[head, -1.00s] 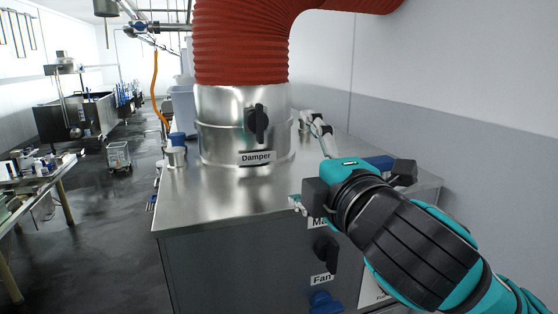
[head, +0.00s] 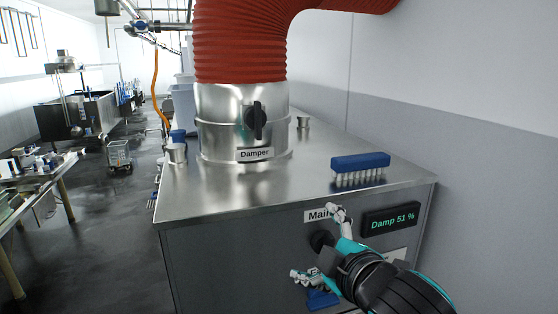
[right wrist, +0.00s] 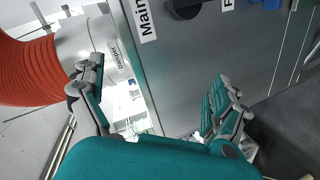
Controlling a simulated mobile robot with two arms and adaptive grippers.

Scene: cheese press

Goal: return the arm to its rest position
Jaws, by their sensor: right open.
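My right gripper (head: 318,244) is open in front of the steel cabinet's front panel, near the Main knob (head: 322,238). Its upper finger overlaps the edge of the Main label and its lower finger is beside the blue Fan control (head: 322,299). I see nothing between its fingers. In the right wrist view the two fingers of the gripper (right wrist: 157,92) are spread wide, with the cabinet panel (right wrist: 212,65) behind them. I cannot tell whether a finger touches the panel. My left gripper is not in view.
The steel cabinet (head: 215,196) carries a metal duct collar with a Damper knob (head: 255,121) and a red hose (head: 240,45). A blue brush (head: 361,162) lies on its top. A display (head: 391,219) reads "Damp 51 %". Open floor (head: 100,230) is at the left.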

